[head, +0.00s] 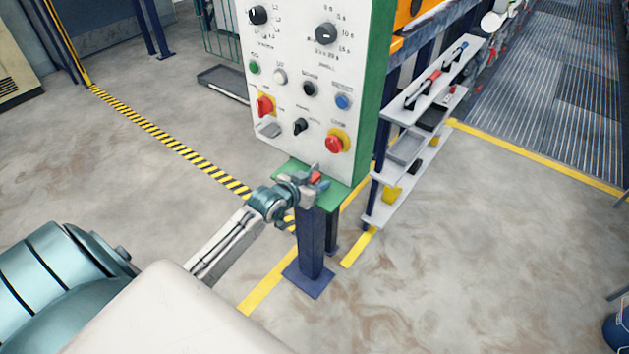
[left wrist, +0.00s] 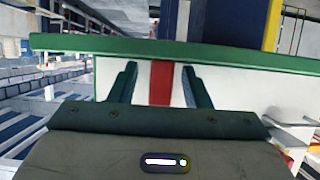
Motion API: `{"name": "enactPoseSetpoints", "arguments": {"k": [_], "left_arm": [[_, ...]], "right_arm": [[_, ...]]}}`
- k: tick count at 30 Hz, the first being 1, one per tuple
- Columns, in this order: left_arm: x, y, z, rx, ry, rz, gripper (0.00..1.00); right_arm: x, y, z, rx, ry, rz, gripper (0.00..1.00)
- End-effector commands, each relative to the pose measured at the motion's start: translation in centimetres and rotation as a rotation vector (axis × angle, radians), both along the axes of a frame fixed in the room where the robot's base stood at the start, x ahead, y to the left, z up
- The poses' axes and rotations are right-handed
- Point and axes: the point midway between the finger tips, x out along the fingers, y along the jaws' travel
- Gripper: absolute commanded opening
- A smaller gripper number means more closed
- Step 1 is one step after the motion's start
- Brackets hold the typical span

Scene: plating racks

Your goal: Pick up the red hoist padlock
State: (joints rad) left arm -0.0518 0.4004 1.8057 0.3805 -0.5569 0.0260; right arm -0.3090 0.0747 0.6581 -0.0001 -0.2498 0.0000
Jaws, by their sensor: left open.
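The red padlock (head: 316,177) is a small red block at the green ledge (head: 338,194) below the control panel, partly hidden by my gripper in the head view. In the left wrist view it shows as an upright red strip (left wrist: 161,84) between the two fingers, against a white surface. My left gripper (head: 312,182) is open, with one finger on each side of the red block. It also shows in the left wrist view (left wrist: 160,92), with gaps between the fingers and the red block. My right gripper is not in view.
The control panel (head: 290,135) with knobs and buttons rises directly behind the ledge. A blue post (head: 311,245) stands under it. A shelf rack (head: 404,190) with trays stands to the right.

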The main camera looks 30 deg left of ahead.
Motion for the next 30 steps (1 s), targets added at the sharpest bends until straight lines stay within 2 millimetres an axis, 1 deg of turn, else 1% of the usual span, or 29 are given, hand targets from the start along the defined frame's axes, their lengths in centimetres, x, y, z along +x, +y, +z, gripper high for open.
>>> {"name": "enactPoseSetpoints", "arguments": {"k": [3,4,10,19,22,26,30], "left_arm": [[0.0,0.0,0.0,0.0,0.0,0.0,0.44],[0.0,0.0,0.0,0.0,0.0,0.0,0.4],[-0.1,0.0,0.0,0.0,0.0,0.0,0.0],[-0.1,0.0,0.1,0.0,0.0,0.0,0.0],[0.0,0.0,0.4,0.0,-0.001,0.0,0.0],[0.0,0.0,1.4,0.001,-0.002,-0.002,0.0],[0.0,0.0,3.2,0.002,-0.004,-0.002,0.0]], "right_arm": [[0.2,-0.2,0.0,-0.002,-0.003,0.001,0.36],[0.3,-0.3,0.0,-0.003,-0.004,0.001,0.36],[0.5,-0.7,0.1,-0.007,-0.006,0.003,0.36],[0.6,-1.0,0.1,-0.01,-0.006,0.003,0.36],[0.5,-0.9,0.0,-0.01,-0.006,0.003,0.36],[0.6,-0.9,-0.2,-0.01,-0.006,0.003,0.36],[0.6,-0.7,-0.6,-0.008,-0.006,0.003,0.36]]}}
